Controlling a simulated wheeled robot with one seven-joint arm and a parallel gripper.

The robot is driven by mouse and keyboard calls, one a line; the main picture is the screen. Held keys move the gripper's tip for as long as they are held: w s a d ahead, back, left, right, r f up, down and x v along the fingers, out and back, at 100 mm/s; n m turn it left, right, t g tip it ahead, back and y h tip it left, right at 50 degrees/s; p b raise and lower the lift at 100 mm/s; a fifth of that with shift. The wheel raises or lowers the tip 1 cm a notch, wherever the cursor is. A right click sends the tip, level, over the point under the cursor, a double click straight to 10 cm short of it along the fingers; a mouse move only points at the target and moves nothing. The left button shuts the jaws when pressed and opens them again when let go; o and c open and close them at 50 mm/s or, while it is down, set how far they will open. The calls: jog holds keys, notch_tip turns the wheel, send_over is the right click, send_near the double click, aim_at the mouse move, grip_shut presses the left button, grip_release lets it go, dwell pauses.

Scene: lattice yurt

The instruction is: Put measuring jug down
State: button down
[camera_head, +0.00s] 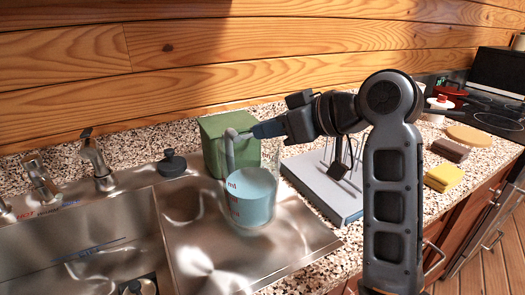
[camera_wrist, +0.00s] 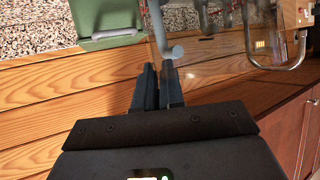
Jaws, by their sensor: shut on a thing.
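The measuring jug (camera_head: 250,198) is clear, with red markings and pale blue contents. It is upright over the steel drainboard (camera_head: 290,243) beside the sink basin; I cannot tell whether its base touches the steel. My gripper (camera_head: 258,130) reaches in from the right, near the jug's top, shut on its grey handle (camera_head: 230,152). In the wrist view the dark fingers (camera_wrist: 160,88) are close together at the end of the grey handle (camera_wrist: 154,28). The jug's clear wall spreads to the right there.
A green box (camera_head: 212,143) stands right behind the jug. A grey rack (camera_head: 325,185) is close on its right. The sink basin (camera_head: 90,235) and taps (camera_head: 95,160) lie left. A yellow sponge (camera_head: 444,177) and brown block (camera_head: 450,149) are farther right on the counter.

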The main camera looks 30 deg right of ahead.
aim_at(264, 152)
jog(key=shift+w+a+f, duration=0.1)
jog(key=shift+a+f, duration=0.3)
jog(key=shift+a, duration=0.15)
jog(key=shift+f, duration=1.95)
jog(key=c, duration=1.2)
grip_release()
jog(key=v, duration=1.2)
jog(key=shift+r, duration=0.1)
